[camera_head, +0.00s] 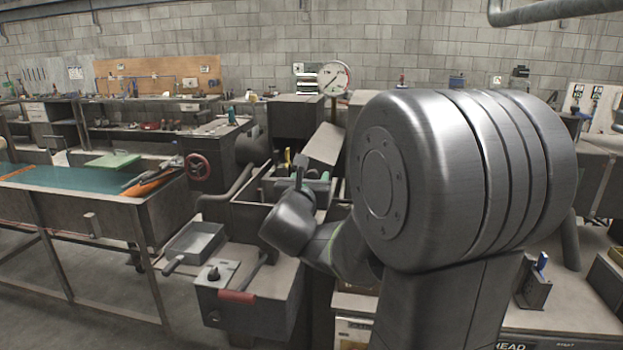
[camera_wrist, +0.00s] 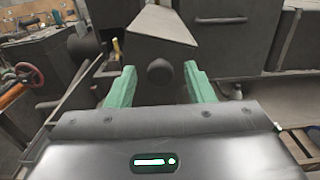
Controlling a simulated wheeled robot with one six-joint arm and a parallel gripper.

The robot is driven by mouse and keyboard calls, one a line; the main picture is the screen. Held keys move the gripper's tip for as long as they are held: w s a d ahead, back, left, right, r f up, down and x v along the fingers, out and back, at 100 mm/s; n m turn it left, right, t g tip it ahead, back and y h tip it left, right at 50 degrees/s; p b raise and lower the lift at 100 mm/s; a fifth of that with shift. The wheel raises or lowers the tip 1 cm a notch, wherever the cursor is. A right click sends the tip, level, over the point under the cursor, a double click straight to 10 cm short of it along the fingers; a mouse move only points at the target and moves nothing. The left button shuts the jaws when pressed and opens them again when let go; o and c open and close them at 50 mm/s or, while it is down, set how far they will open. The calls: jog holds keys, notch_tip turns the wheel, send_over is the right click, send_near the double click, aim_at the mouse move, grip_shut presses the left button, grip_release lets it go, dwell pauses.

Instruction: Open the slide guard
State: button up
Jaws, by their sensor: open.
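A grey sloped panel with a dark round knob, which looks like the slide guard (camera_wrist: 155,25), is straight ahead in the wrist view. Its knob (camera_wrist: 159,71) shows between the green fingers of my gripper (camera_wrist: 160,82), with a gap on each side. The fingers are spread and hold nothing. I cannot tell whether the knob is level with the fingertips in depth. In the head view the tilted panel (camera_head: 325,146) stands just beyond my gripper (camera_head: 308,172), which is partly hidden by my own arm. The knob is not clear there.
A red handwheel (camera_head: 198,167) is left of the machine. A grey tray (camera_head: 194,242) and a box with a red handle (camera_head: 238,296) sit in front. A round dial (camera_head: 334,78) stands behind the panel. A green-topped bench (camera_head: 75,190) is at left.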

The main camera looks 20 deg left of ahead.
grip_shut()
jog(key=shift+s+a+r+n+p, duration=0.15)
jog(key=shift+a+r+n+p, duration=0.25)
jog(key=shift+a+r+p, duration=0.05)
jog(key=shift+s+a+r+n+p, duration=0.1)
jog(key=shift+a+r+n+p, duration=0.15)
jog(key=shift+a+n, duration=0.2)
jog(key=shift+s+a+r+n+p, duration=0.1)
jog(key=shift+a+r+n+p, duration=0.1)
jog(key=shift+a+n, duration=0.25)
jog(key=shift+d, duration=0.1)
grip_release()
jog(key=b+v, duration=0.1)
jog(key=v, duration=1.2)
jog(key=shift+s, duration=0.45)
